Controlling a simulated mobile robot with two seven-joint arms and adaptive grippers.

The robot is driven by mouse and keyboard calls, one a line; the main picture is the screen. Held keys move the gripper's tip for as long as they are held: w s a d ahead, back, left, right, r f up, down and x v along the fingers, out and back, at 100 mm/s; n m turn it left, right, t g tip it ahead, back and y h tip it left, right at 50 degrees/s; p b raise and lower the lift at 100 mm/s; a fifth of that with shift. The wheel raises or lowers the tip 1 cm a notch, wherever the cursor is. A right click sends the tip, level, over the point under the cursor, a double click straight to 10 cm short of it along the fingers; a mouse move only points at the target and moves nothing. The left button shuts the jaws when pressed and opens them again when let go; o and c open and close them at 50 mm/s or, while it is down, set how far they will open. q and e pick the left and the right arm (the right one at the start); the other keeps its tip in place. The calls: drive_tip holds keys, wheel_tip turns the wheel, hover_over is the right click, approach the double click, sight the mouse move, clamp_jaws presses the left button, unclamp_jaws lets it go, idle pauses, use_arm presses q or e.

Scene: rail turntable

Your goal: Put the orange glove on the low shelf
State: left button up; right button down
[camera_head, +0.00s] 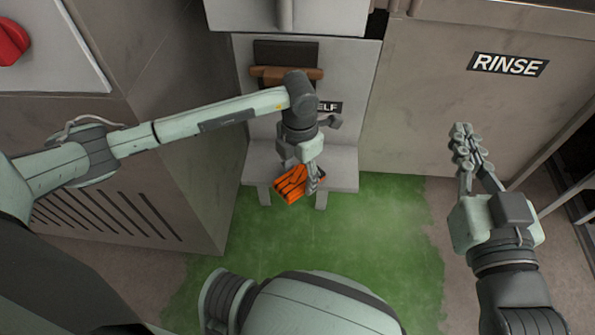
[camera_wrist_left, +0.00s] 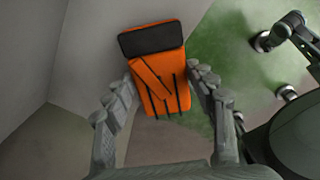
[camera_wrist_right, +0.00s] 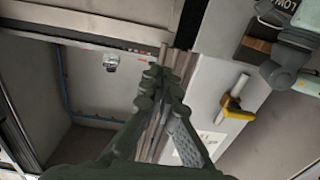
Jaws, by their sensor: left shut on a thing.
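The orange glove (camera_head: 290,184), with black stripes and a black cuff, is between the fingers of my left gripper (camera_head: 301,181). In the left wrist view the glove (camera_wrist_left: 163,92) has a finger of my left gripper (camera_wrist_left: 163,92) against each side. The low shelf (camera_head: 343,170) is a pale grey ledge on short legs. The glove appears over its front edge in the head view; I cannot tell whether they touch. A sign ending in "ELF" (camera_head: 328,107) is partly hidden by my left arm. My right gripper (camera_head: 466,145) is empty, its fingertips together, far right of the shelf.
A brown roll-like bar (camera_head: 286,74) is on the panel above the shelf. A grey cabinet (camera_head: 180,140) stands close on the left. A "RINSE" panel (camera_head: 508,65) is at the right. Open green floor (camera_head: 380,230) lies before the shelf.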

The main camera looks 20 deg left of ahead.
use_arm(q)
drive_tip(key=shift+f, duration=0.1)
use_arm(e)
drive_tip(key=shift+s+a+r, duration=0.1)
drive_tip(key=shift+a+r, duration=0.1)
drive_tip(key=shift+r, duration=0.25)
use_arm(q)
drive_tip(key=o, duration=1.1)
drive_tip(key=shift+o, duration=0.2)
use_arm(e)
drive_tip(key=shift+r+y, duration=0.15)
drive_tip(key=shift+y, duration=0.15)
